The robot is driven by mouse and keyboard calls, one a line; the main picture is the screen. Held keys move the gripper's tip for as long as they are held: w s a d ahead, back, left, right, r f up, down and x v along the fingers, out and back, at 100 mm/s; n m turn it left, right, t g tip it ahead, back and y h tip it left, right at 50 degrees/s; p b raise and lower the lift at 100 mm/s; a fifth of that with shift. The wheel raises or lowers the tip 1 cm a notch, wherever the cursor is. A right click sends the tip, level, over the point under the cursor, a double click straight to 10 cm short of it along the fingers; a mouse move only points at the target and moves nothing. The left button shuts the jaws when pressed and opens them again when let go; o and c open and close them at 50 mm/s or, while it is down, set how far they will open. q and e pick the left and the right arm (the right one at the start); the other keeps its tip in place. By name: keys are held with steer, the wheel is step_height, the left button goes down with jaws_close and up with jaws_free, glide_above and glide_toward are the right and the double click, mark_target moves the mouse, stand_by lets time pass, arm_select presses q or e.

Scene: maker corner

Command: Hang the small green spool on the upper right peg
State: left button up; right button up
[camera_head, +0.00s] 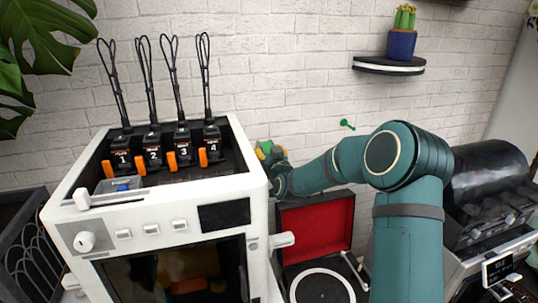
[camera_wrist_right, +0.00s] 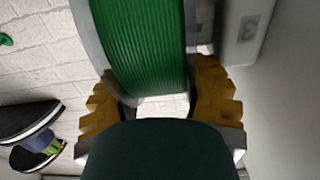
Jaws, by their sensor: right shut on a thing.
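My right gripper (camera_head: 268,153) is behind the white machine's right edge in the head view, partly hidden by it and by my own arm. In the right wrist view its yellow fingers (camera_wrist_right: 160,100) are shut on the green spool (camera_wrist_right: 143,45), which has pale grey flanges and runs past the top of the picture. In the head view the spool cannot be made out clearly. A green peg (camera_head: 347,124) sticks out from the brick wall, to the right of the gripper and apart from it. I cannot tell whether other pegs are hidden. My left gripper is not in view.
A white machine (camera_head: 160,222) with several numbered black units stands at left. A wall shelf (camera_head: 388,66) with a blue cactus pot (camera_head: 401,44) is above and right of the peg. A red-lined turntable (camera_head: 315,232) is below. A black machine (camera_head: 490,185) stands at right.

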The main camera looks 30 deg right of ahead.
stand_by(0.4)
steer(key=o, duration=1.3)
steer(key=shift+d, duration=0.1)
steer(key=shift+o, duration=0.2)
steer(key=shift+a+f, duration=0.1)
steer(key=shift+a, duration=0.1)
steer(key=shift+s+a, duration=0.1)
steer(key=shift+s, duration=0.1)
steer(key=d+v, duration=0.1)
steer(key=v, duration=1)
steer(key=shift+s, duration=0.35)
steer(key=shift+s+a, duration=0.1)
